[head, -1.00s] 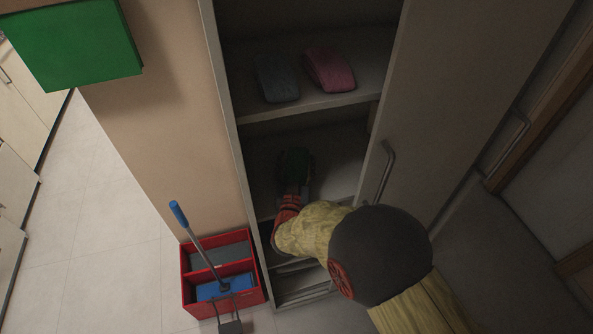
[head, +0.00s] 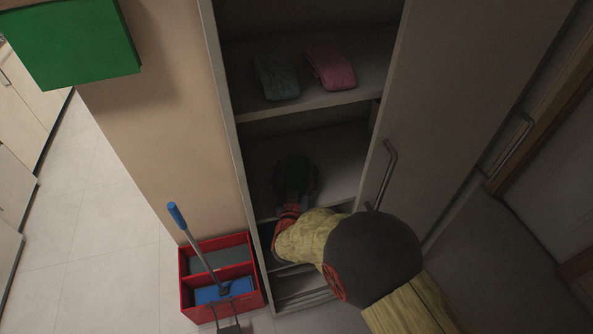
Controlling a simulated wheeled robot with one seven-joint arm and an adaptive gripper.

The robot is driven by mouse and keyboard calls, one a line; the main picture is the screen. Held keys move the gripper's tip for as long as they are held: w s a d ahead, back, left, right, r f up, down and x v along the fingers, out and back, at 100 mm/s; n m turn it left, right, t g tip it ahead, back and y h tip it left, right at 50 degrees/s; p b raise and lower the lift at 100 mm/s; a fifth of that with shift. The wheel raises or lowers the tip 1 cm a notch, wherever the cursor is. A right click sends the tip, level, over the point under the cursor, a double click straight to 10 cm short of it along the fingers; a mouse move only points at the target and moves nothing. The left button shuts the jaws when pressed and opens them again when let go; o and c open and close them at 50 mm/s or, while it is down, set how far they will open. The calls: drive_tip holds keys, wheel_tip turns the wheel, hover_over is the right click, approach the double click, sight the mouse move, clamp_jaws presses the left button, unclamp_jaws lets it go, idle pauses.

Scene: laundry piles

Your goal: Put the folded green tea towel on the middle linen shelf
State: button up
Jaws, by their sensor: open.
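The folded green tea towel (head: 293,165) looks very dark and lies on the linen shelf (head: 342,170) below the one with two folded cloths. My gripper (head: 295,184) reaches into the cupboard at that shelf. Its fingers are open and spread at the near end of the towel, which they partly hide. Whether a finger still touches the towel is too dark to tell.
A grey folded cloth (head: 276,77) and a pink one (head: 330,66) lie on the shelf above. The cupboard door (head: 450,100) stands open at right. A red caddy (head: 185,292) with a blue-handled mop is on the floor at left. A green box (head: 75,40) juts from the wall.

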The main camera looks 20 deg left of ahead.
sight(294, 188)
drive_tip(key=shift+r, duration=0.15)
drive_tip(key=shift+s+p, duration=0.3)
drive_tip(key=s, duration=0.3)
drive_tip(key=s+d+p, duration=0.1)
drive_tip(key=s, duration=0.3)
drive_tip(key=s+d+p, duration=0.1)
drive_tip(key=s, duration=0.2)
drive_tip(key=shift+s+r, duration=0.35)
drive_tip(key=shift+s, duration=0.25)
